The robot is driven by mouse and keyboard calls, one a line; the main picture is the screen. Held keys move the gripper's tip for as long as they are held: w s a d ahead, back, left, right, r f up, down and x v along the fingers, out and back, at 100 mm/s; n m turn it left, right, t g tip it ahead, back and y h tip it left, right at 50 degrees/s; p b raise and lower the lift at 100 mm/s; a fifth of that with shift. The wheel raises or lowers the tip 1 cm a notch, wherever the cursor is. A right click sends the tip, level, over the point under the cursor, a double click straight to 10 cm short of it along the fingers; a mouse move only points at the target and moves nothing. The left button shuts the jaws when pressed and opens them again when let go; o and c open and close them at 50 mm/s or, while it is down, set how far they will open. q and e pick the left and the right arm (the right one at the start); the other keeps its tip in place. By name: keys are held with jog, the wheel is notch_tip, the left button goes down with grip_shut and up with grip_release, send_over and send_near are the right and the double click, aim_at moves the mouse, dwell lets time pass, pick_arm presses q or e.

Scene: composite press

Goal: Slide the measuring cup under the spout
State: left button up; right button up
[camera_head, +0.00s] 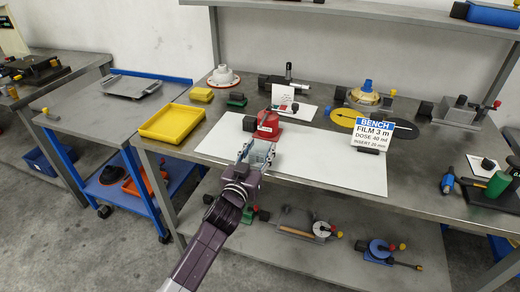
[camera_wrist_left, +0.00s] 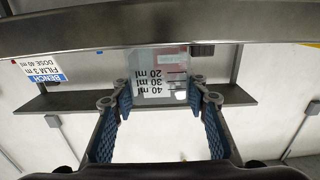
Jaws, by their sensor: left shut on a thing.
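My left gripper (camera_head: 257,151) reaches over the front of the bench, close in front of a red device (camera_head: 268,123) with a black knob. In the left wrist view the gripper (camera_wrist_left: 159,97) has its two blue-padded fingers on either side of a clear measuring cup (camera_wrist_left: 158,80) with 20, 30 and 40 ml marks, and is shut on it. In the head view the cup cannot be made out clearly between the fingers. No spout can be told with certainty; the red device's underside is hidden. My right gripper is not in view.
A white sheet (camera_head: 330,165) covers the bench middle, mostly clear to the right. A yellow tray (camera_head: 172,122) lies left. A sign (camera_head: 372,133) reads film 3 m, dose 40 ml, insert 20 mm. A gold-topped device (camera_head: 367,96) stands behind. A blue cart (camera_head: 110,115) adjoins left.

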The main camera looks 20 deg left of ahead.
pick_arm(q)
jog(key=shift+f, duration=0.1)
jog(key=o, duration=1.1)
